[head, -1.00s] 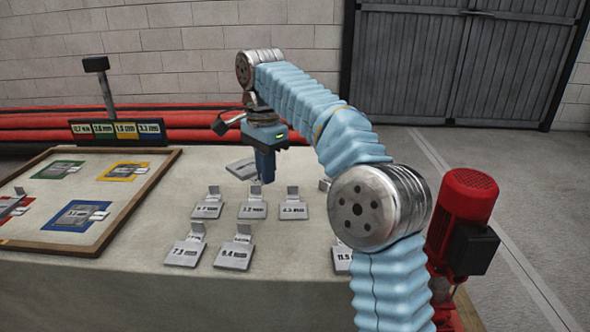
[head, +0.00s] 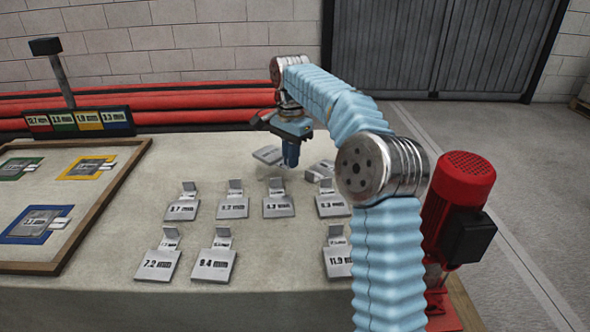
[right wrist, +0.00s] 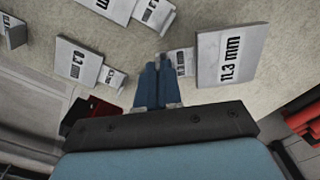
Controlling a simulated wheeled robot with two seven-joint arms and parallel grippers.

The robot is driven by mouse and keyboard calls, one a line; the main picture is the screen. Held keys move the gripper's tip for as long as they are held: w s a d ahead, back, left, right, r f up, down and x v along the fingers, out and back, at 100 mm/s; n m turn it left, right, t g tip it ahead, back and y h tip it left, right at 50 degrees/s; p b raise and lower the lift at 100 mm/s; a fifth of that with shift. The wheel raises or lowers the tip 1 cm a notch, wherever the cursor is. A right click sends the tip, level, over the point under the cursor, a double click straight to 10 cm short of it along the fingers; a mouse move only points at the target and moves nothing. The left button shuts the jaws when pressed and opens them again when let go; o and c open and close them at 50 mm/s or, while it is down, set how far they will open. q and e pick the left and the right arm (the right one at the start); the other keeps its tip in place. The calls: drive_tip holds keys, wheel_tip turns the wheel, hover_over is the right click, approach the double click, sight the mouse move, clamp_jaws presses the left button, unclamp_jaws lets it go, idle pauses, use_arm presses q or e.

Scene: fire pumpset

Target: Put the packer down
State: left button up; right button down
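The packer is a grey metal plate marked 11.3 mm, with a small upright tab. In the right wrist view the packer (right wrist: 222,62) looks larger than the other plates, its tab at the blue fingertips of my right gripper (right wrist: 160,64). In the head view the packer (head: 267,154) is tilted, just left of the fingers of my right gripper (head: 291,163), over the far part of the table. The fingers are close together on its tab, though the contact is partly hidden. My left gripper is out of view.
Several similar labelled plates, such as 4.3 mm (head: 278,206) and 9.4 mm (head: 214,263), stand in rows on the table (head: 120,285). Another plate (head: 321,170) lies right of the gripper. A wood-framed board (head: 100,201) is left; a red pump motor (head: 462,190) is right.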

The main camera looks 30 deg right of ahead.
sight(295, 181)
drive_tip(key=shift+d+f, duration=0.25)
drive_tip(key=shift+f, duration=0.05)
drive_tip(key=f, duration=0.1)
drive_tip(key=d+f, duration=0.1)
drive_tip(key=f, duration=0.1)
drive_tip(key=shift+f, duration=0.55)
drive_tip(key=shift+a+f, duration=0.1)
drive_tip(key=c, duration=1.3)
unclamp_jaws()
wheel_tip(295, 181, up, 11)
drive_tip(key=shift+w+r, duration=0.15)
drive_tip(key=shift+r, duration=0.5)
